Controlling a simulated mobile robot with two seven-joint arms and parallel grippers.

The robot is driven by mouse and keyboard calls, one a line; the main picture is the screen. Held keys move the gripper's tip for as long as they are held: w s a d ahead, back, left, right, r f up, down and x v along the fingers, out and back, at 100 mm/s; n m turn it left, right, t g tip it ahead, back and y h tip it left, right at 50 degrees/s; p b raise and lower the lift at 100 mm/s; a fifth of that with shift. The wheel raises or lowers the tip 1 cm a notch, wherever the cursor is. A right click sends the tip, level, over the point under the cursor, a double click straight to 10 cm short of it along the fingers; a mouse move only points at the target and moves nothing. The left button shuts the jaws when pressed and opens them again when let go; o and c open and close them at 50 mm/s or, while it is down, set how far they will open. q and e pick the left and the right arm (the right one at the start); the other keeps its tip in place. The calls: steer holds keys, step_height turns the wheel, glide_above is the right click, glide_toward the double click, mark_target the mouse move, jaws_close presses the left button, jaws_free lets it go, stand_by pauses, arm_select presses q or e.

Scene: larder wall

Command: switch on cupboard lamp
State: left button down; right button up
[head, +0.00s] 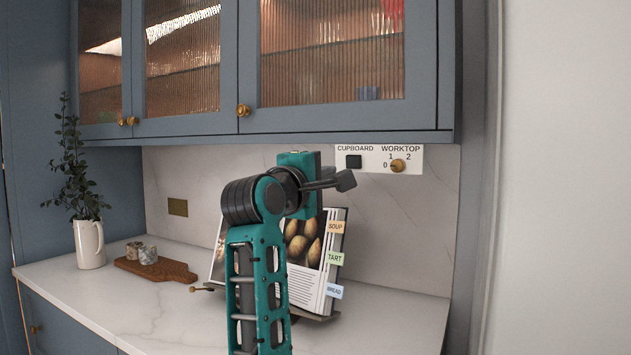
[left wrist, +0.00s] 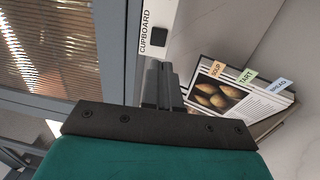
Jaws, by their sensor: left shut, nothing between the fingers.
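The white switch panel (head: 375,170) is on the wall just under the wall cupboard. Its black square switch (head: 353,161) sits below the word CUPBOARD, and a brass knob (head: 398,165) with marks 0, 1 and 2 sits below WORKTOP. My left gripper (head: 345,181) is shut and empty, with its tip just below the black switch in the head view. In the left wrist view the black switch (left wrist: 159,39) lies just beyond the shut fingers (left wrist: 164,72); I cannot tell whether they touch it. My right gripper is not in view.
The wall cupboard (head: 348,122) with ribbed glass doors hangs above. An open cookbook (head: 310,270) with coloured tabs stands on the counter behind my left arm. A white jug (head: 90,245) with a plant and a wooden board (head: 170,268) with two small pots are at left.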

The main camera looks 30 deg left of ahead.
arm_select(q)
steer(key=s, duration=0.3)
steer(key=shift+d+f, duration=0.1)
stand_by(0.4)
steer(key=s+d+f+m+g, duration=0.1)
steer(key=s+f+m+g, duration=0.1)
steer(key=f, duration=0.8)
steer(key=s+d+f+m+g, duration=0.2)
steer(key=f+m, duration=0.3)
steer(key=f, duration=0.6)
steer(key=s+d+f+m+g, duration=0.2)
steer(key=s+f+m+g, duration=0.1)
steer(key=f, duration=0.7)
steer(key=shift+s+f+m+g+h, duration=0.25)
steer(key=shift+f+m+g+h, duration=0.05)
steer(key=shift+f+g, duration=0.1)
steer(key=s+d+f+m+g, duration=0.3)
steer(key=s+f+m+g, duration=0.15)
steer(key=s+f, duration=0.6)
steer(key=s+d+f+m+g, duration=0.25)
steer(key=s+f+m, duration=0.45)
steer(key=s, duration=0.7)
steer(key=w+d+f+t+h, duration=0.2)
steer(key=w+f+t, duration=0.4)
steer(key=w+f, duration=0.2)
steer(key=shift+d+f+n+t, duration=0.2)
steer(key=shift+f+n+t, duration=0.15)
steer(key=shift+n, duration=0.1)
